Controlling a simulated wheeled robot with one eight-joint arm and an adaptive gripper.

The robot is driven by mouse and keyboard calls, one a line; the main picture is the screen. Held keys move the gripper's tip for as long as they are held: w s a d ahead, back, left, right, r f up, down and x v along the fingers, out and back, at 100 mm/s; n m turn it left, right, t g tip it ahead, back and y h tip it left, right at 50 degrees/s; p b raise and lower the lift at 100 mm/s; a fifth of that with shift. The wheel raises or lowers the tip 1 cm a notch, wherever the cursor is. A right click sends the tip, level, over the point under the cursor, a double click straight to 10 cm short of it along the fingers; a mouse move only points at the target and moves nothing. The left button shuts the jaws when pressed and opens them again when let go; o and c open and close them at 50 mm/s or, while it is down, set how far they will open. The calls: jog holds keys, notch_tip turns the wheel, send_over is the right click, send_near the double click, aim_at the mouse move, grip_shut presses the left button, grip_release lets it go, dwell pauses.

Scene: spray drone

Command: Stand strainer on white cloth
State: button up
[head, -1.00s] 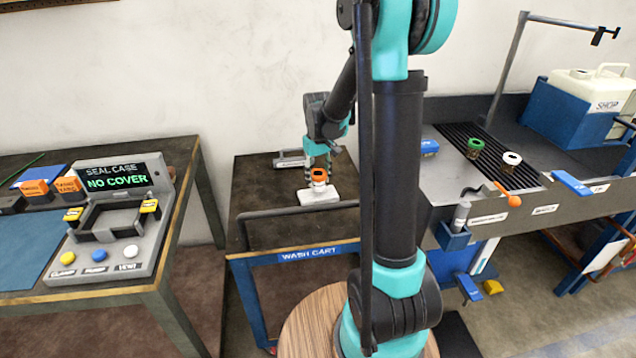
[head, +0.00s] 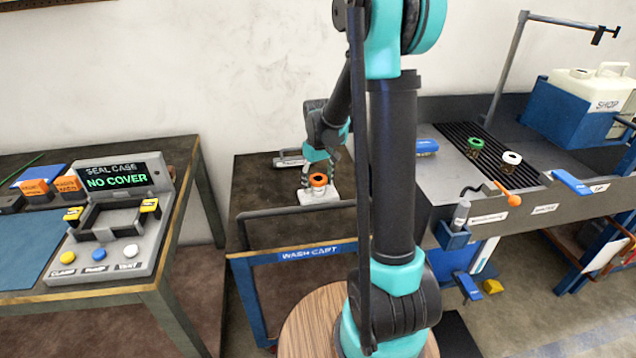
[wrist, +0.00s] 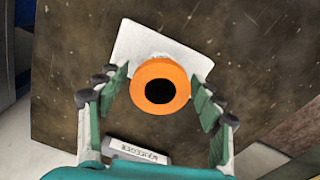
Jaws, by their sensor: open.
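The strainer, with an orange ring-shaped top and a dark opening (head: 318,180), stands upright on the white cloth (head: 306,199) on the wash cart. In the wrist view the strainer (wrist: 160,70) is near one edge of the cloth (wrist: 130,45), and its top hides its base. My gripper (head: 319,176) is low over the cart at the strainer. In the wrist view my gripper (wrist: 162,78) is open, with one finger on each side of the orange top and a visible gap to both.
The wash cart (head: 262,212) has a dark rail along its front. A grey squeegee (wrist: 138,151) lies behind the strainer. A green-topped piece (head: 474,144) and a white-topped piece (head: 512,158) stand on the sink bench at right. The seal case station (head: 120,215) is at left.

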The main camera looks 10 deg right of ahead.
aim_at(318, 178)
notch_tip(318, 178, up, 12)
jog(key=shift+r, duration=0.15)
dwell(0.5)
